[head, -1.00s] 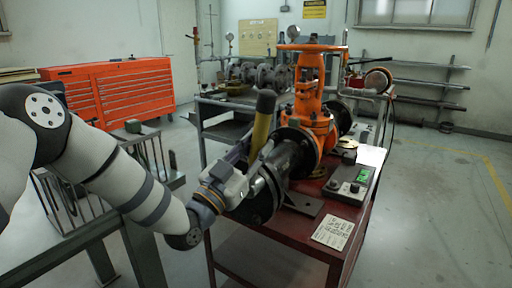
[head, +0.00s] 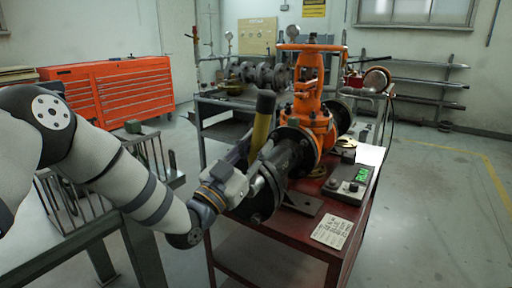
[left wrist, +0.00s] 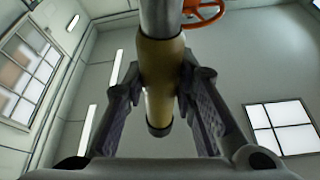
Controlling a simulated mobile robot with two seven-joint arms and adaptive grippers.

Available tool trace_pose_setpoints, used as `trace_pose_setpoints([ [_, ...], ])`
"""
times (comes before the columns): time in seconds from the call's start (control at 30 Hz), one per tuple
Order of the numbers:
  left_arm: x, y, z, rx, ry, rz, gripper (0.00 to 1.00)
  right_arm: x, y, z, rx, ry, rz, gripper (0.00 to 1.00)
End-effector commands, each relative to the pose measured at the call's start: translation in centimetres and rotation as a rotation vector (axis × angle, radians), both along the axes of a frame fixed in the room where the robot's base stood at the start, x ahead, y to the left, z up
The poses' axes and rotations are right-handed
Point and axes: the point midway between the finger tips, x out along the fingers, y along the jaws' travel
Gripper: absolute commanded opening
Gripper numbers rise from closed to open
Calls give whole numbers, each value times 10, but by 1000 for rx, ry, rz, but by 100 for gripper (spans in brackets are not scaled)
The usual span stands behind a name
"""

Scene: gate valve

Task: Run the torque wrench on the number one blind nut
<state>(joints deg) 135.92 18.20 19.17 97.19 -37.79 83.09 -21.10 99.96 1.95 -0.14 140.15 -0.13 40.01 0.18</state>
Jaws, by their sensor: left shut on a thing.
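The orange gate valve (head: 308,105) stands on the red bench, bolted to a black flanged pipe end (head: 268,185) at its near side. The torque wrench (head: 262,125) has a yellow handle with a dark end and stands upright, slightly tilted, in front of the flange. My left gripper (head: 255,172) is shut on the wrench handle. The left wrist view shows the yellow handle (left wrist: 160,75) between the two fingers. The wrench's head and the number one blind nut are hidden behind my gripper. My right gripper is not in view.
An orange tool cabinet (head: 115,90) stands at the back left. A railing (head: 150,150) stands beneath my left arm.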

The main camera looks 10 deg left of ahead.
Motion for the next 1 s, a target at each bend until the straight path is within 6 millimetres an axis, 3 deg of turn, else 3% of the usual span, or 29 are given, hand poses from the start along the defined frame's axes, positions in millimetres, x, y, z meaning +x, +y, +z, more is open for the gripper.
trace_pose_setpoints([
  [1.0,6,-2,4,-1,-8,0,0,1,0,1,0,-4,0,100],
])
